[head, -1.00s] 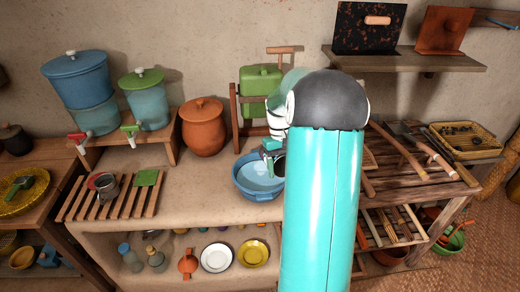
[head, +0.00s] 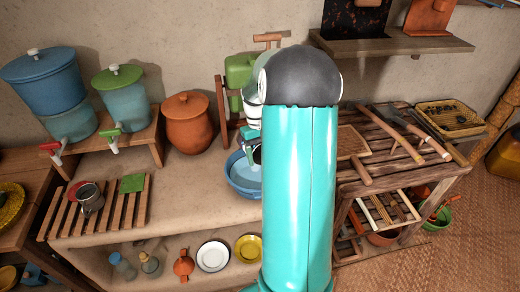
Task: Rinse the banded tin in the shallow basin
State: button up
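My gripper (head: 249,136) is small and partly covered by my own teal arm. It is over the back of the shallow blue basin (head: 241,184) on the clay counter. A dark, round-looking thing (head: 257,154) shows at the fingers, above the basin. My arm cuts it off, so I cannot tell whether it is the banded tin or whether the fingers are shut on it. The right part of the basin is hidden behind my arm. A grey metal cup (head: 89,199) stands on the slatted wooden rack at the left, with a red piece beside it.
A green block (head: 132,183) lies on the rack. Blue (head: 60,90) and green-lidded (head: 124,95) dispensers and a clay pot (head: 188,122) stand behind. A wooden shelf (head: 400,46) juts from the wall at right. Counter between rack and basin is clear.

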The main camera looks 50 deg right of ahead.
jog(key=shift+s+f, duration=0.25)
jog(key=shift+f, duration=0.2)
jog(key=shift+w+f, duration=0.15)
jog(key=shift+f, duration=4.95)
jog(key=shift+s+a+r+v, duration=0.15)
jog(key=shift+s+v, duration=0.3)
jog(key=shift+v, duration=1.45)
jog(key=shift+s+a+r+v, duration=0.15)
jog(key=shift+s+v, duration=0.25)
jog(key=shift+v, duration=1.5)
jog(key=shift+s+a+r+v, duration=0.15)
jog(key=shift+s+v, duration=0.3)
jog(key=shift+v, duration=1.45)
jog(key=shift+f, duration=0.15)
